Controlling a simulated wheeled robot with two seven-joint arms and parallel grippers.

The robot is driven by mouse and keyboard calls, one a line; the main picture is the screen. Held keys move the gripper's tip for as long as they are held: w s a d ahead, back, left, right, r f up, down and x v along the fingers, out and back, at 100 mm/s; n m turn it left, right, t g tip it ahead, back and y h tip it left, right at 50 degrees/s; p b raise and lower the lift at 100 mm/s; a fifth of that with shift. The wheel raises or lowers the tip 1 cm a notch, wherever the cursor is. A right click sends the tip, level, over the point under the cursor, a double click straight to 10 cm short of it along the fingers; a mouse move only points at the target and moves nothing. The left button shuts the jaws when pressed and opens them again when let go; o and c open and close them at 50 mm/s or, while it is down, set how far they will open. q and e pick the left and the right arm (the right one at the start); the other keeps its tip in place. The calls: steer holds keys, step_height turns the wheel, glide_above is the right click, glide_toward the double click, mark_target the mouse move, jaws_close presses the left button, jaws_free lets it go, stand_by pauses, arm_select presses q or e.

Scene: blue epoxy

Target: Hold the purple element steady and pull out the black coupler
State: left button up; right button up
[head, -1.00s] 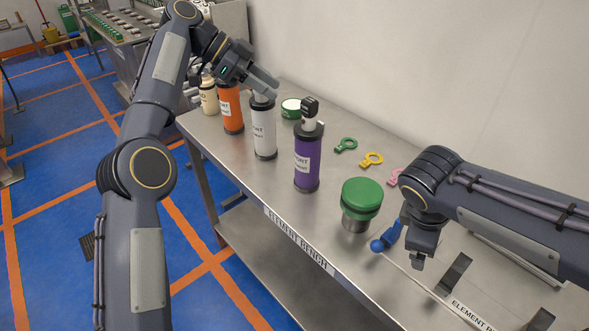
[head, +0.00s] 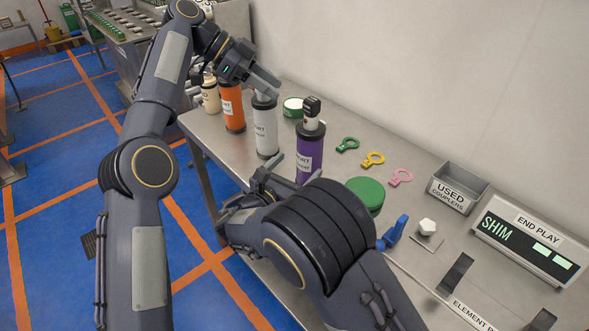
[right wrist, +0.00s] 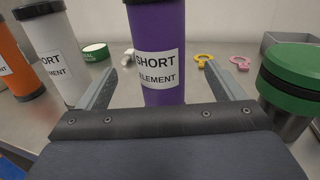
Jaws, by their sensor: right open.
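The purple element (head: 310,150) stands upright on the bench, labelled as a short element; it also shows in the right wrist view (right wrist: 163,100). The black coupler (head: 312,106) sits on its top above a pale neck; the right wrist view cuts it off. My right gripper (right wrist: 160,72) is open and low, its fingers on either side of the purple element with gaps visible. In the head view my right arm hides part of that gripper. My left gripper (head: 265,82) is above the white element (head: 264,130); its jaw gap is unclear.
An orange element (head: 232,108) and a cream one (head: 210,96) stand further left. A green-topped piece (head: 365,194) stands right of the purple element. Green, yellow and pink rings, a used couplers bin (head: 457,188) and an end play display (head: 530,240) lie beyond.

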steer(key=x, duration=0.7)
steer(key=shift+w+d+f, duration=0.1)
steer(key=shift+w+d, duration=0.1)
steer(key=shift+w, duration=0.1)
steer(key=c, duration=1.4)
steer(key=shift+o, duration=0.2)
